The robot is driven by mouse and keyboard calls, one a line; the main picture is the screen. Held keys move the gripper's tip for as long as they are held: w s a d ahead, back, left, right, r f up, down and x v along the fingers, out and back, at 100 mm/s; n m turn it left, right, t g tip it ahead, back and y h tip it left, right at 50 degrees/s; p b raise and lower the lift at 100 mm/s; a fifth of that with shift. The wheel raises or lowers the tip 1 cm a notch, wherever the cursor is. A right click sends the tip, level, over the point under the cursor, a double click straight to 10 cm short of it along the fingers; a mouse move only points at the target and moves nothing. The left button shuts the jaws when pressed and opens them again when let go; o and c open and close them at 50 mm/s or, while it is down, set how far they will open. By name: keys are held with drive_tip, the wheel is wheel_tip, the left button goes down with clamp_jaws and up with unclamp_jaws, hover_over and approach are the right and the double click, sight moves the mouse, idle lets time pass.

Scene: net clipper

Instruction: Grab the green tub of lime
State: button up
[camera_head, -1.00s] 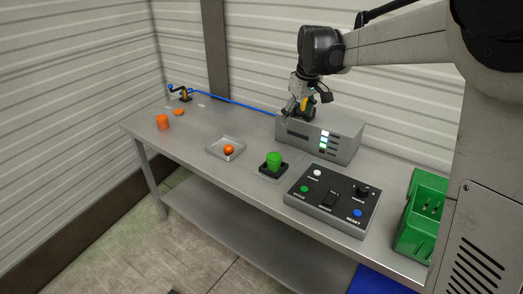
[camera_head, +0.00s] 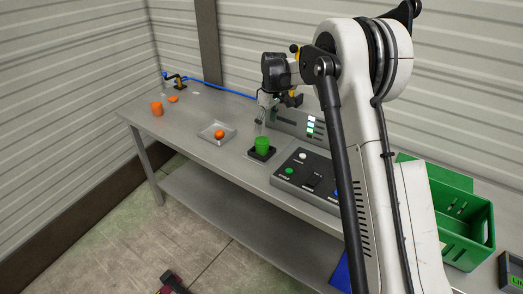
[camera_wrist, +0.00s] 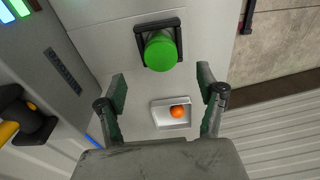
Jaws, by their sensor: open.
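The green tub (camera_head: 262,145) stands upright in a dark square holder (camera_head: 261,154) on the workbench, left of the control panel. In the wrist view the tub (camera_wrist: 161,52) shows its round green top, ahead of and between the line of the fingers. My gripper (camera_head: 263,118) hangs above and close to the tub in the head view. In the wrist view my gripper (camera_wrist: 161,84) has its two fingers spread wide with nothing between them. I cannot tell the exact height gap to the tub.
A metal tray (camera_head: 217,130) with an orange ball (camera_head: 219,134) lies left of the tub. A grey machine (camera_head: 290,123) stands behind it, the control panel (camera_head: 305,176) to its right. A green crate (camera_head: 463,220) is at right.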

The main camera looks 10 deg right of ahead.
sight(262, 140)
drive_tip(key=f, duration=0.4)
drive_tip(key=shift+w+a+f, duration=0.2)
drive_tip(key=shift+a+f, duration=0.05)
drive_tip(key=shift+f, duration=0.15)
drive_tip(key=shift+w+a+f+p, duration=0.1)
drive_tip(key=shift+w+a+f, duration=0.05)
drive_tip(key=shift+f, duration=0.7)
drive_tip(key=shift+w+a+f+p, duration=0.1)
drive_tip(key=shift+w+f, duration=0.05)
drive_tip(key=shift+f, duration=0.7)
drive_tip(key=shift+w+a+f+p, duration=0.1)
drive_tip(key=shift+w+a+f, duration=0.05)
drive_tip(key=shift+f, duration=0.7)
drive_tip(key=c, duration=1.2)
